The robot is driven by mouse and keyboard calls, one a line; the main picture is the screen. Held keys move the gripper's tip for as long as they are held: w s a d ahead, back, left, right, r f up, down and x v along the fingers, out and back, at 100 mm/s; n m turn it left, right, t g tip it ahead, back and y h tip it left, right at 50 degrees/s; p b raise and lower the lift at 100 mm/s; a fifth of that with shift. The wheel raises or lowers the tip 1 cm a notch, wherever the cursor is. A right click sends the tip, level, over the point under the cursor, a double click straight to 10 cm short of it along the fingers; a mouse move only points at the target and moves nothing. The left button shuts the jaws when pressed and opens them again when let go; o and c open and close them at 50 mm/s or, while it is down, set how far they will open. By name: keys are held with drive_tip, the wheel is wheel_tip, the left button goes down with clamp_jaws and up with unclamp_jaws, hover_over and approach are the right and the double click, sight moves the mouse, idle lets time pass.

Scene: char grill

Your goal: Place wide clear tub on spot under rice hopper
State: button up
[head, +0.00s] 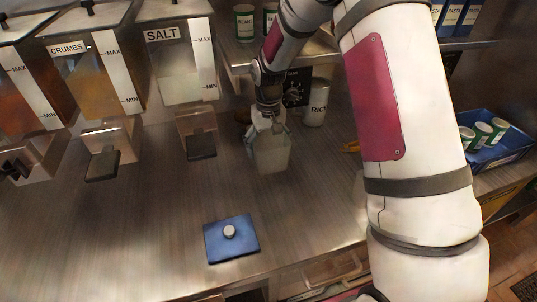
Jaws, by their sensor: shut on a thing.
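A wide clear tub (270,156) is at the middle of the steel counter. My gripper (267,127) reaches it from above and is shut on its upper edge. I cannot tell whether the tub's base touches the counter. No hopper with a rice label is visible. The labelled hoppers are a crumbs hopper (82,75) and a salt hopper (180,72). A hopper with reddish contents (12,98) is at the left edge, its label out of view.
A blue pad (230,252) with a small pale round object (229,231) lies on the front counter. Dark-tipped spouts jut out under the hoppers. A blue crate (508,150) holds cans at right. My arm hides the right counter. The left front counter is clear.

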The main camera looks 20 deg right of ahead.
drive_tip(key=shift+s+f+p, duration=0.15)
drive_tip(key=shift+f+p, duration=0.15)
drive_tip(key=shift+f, duration=1.3)
drive_tip(key=shift+f, duration=0.1)
drive_tip(key=o, duration=1.1)
drive_tip(key=shift+f, duration=0.1)
